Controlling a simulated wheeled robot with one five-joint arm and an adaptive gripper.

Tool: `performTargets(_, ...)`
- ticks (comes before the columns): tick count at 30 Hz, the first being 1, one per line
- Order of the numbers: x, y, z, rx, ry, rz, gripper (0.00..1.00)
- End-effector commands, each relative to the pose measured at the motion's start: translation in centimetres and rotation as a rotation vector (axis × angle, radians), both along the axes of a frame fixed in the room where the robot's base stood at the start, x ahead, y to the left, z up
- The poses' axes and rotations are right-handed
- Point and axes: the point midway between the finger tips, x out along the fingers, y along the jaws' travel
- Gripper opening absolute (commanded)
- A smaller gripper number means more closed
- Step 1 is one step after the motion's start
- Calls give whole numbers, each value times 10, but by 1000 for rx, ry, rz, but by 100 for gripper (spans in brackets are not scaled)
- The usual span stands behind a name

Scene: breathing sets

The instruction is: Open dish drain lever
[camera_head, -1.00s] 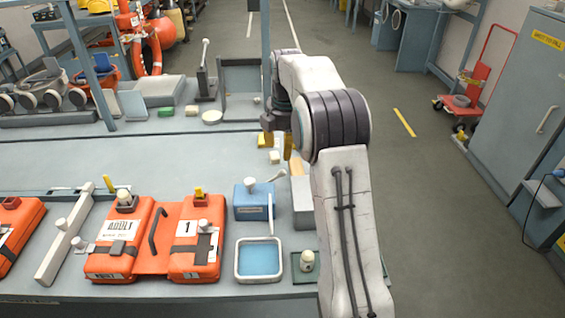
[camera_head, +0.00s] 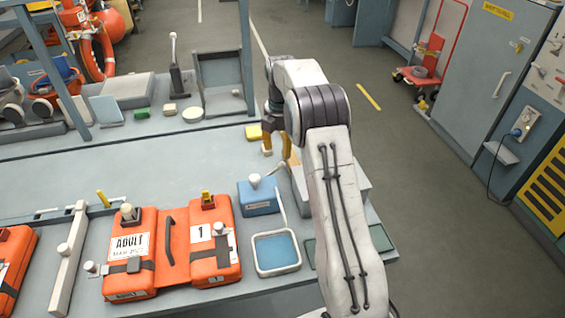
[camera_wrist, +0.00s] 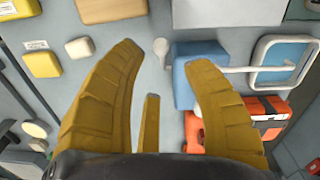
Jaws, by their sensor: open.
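The white-rimmed dish (camera_head: 280,272) with a blue inside sits at the table's front right. A thin white lever (camera_head: 282,204) rises from its back rim; in the wrist view the lever (camera_wrist: 228,69) runs from the dish (camera_wrist: 256,52) towards a blue box (camera_wrist: 195,88). In the head view the blue box (camera_head: 258,198) stands behind the dish, with a pale knob and a short white handle. My gripper (camera_head: 277,150) is open and empty, behind the box and apart from the lever. In the wrist view its yellow fingers (camera_wrist: 162,55) are spread, with a pale round knob between their tips.
Orange packs (camera_head: 172,252) lie left of the dish. A grey block (camera_head: 349,185) and a green mat (camera_head: 309,254) are partly hidden by my arm. A yellow block (camera_head: 253,132) lies near my gripper. The middle of the table at left is clear.

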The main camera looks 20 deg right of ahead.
Motion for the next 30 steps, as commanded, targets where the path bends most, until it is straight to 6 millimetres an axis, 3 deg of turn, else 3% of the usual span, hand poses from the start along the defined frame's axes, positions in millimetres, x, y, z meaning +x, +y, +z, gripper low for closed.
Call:
performTargets(13,-1,0,-6,0,9,81,45)
performTargets(30,-1,0,-56,0,9,80,45)
